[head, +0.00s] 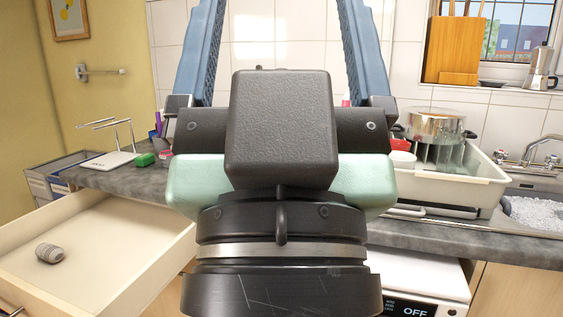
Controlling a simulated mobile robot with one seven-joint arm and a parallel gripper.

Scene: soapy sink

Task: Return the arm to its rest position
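My gripper (281,12) fills the middle of the head view, close to the camera. Its two blue ridged fingers stand wide apart on either side and run up out of the top of the picture, so their tips are hidden. Only tiled wall shows between them, and nothing is seen held. The dark wrist and housing below hide the middle of the counter.
An open drawer (110,262) juts out at lower left with a small grey-brown object (49,253) inside. The counter (440,238) carries a green sponge (145,160) at left and a cream dish tub (445,190) at right. The foamy sink (537,214) is far right.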

